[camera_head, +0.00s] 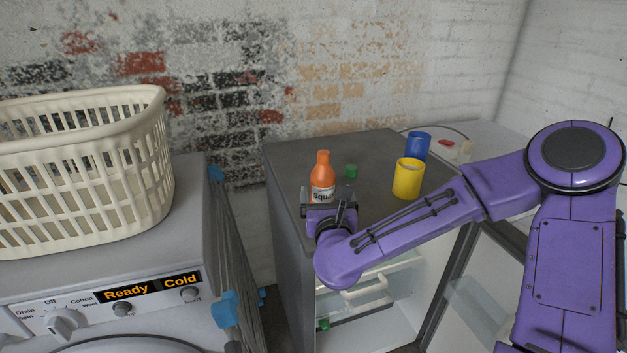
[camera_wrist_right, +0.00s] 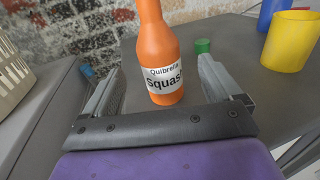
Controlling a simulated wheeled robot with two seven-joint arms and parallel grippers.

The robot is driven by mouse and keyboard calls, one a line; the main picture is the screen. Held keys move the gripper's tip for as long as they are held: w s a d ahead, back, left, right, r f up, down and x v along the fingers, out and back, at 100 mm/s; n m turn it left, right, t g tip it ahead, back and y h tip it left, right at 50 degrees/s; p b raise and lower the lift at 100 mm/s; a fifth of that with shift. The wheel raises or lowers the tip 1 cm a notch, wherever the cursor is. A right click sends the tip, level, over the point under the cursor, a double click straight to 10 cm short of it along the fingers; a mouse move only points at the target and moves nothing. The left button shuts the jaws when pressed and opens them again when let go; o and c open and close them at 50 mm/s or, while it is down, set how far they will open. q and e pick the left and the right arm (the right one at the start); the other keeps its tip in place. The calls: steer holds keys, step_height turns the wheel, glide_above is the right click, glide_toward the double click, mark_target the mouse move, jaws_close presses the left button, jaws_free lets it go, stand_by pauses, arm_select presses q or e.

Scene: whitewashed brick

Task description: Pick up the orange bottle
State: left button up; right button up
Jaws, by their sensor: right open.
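The orange bottle (camera_head: 322,172) stands upright on the dark grey top of a small fridge (camera_head: 285,160). It has a white label reading "Squash". My right gripper (camera_head: 330,198) is at the near edge of that top, just in front of the bottle. In the right wrist view the bottle (camera_wrist_right: 157,50) stands upright ahead, between the lines of the two open fingers (camera_wrist_right: 160,85). The fingers look apart from it, though the exact gap is hard to tell. My left gripper does not show.
A green cap-like object (camera_head: 350,171) lies right of the bottle. A yellow cup (camera_head: 408,179) and a blue cup (camera_head: 417,146) stand further right. A cream laundry basket (camera_head: 150,170) sits on the washing machine (camera_head: 190,225) at left. The fridge door hangs open below my arm.

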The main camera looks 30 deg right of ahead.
mark_target(325, 167)
steer(key=p+x, duration=0.1)
steer(key=x, duration=0.7)
steer(key=shift+a+p, duration=0.1)
steer(key=shift+p, duration=0.3)
steer(key=shift+w+d, duration=0.25)
steer(key=shift+w, duration=0.25)
steer(key=c, duration=1.4)
steer(key=shift+o, duration=0.2)
steer(key=shift+r, duration=0.5)
steer(key=r, duration=0.3)
steer(key=shift+s, duration=0.3)
steer(key=s+a+r, duration=0.2)
steer(key=s+r, duration=0.7)
steer(key=s, duration=0.4)
steer(key=shift+a, duration=0.4)
